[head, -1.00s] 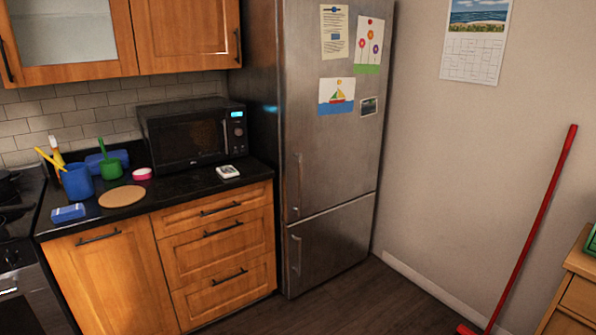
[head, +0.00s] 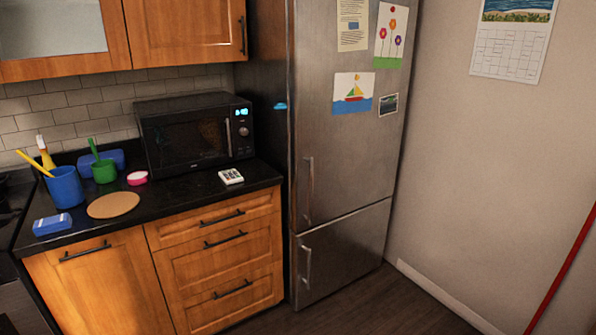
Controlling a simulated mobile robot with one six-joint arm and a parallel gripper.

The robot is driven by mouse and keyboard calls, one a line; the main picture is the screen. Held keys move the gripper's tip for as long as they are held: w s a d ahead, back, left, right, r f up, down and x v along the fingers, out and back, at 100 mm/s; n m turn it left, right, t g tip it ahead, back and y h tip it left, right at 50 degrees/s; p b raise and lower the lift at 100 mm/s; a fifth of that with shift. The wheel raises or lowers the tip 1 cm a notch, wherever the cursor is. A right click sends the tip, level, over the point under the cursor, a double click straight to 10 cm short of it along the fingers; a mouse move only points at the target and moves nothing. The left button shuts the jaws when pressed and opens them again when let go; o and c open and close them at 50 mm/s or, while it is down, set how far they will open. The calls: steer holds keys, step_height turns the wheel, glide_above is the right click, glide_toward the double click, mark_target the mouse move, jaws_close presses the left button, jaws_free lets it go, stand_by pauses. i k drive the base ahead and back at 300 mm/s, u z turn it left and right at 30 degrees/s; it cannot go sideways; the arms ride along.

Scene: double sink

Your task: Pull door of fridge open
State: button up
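The fridge (head: 345,150) is a tall brushed-steel unit in the middle of the head view. It has a large upper door (head: 350,165) and a smaller lower door (head: 345,255), and both look shut. A vertical bar handle (head: 308,188) sits on the left side of the upper door near its bottom. A second vertical handle (head: 307,264) sits on the left side of the lower door. Papers, drawings and a small photo hang on the upper door. The fridge's top is cut off by the frame. My gripper is not in view.
A counter (head: 200,195) with wooden drawers stands left of the fridge, bearing a microwave (head: 195,135), cups and small items. A wall with a calendar (head: 512,40) is at right. A red pole (head: 565,270) leans at the right edge. Dark floor (head: 400,305) shows in front of the fridge.

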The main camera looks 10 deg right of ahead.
mark_target(344, 164)
steer(key=u, duration=0.65)
steer(key=i, duration=1.15)
steer(key=u, duration=0.35)
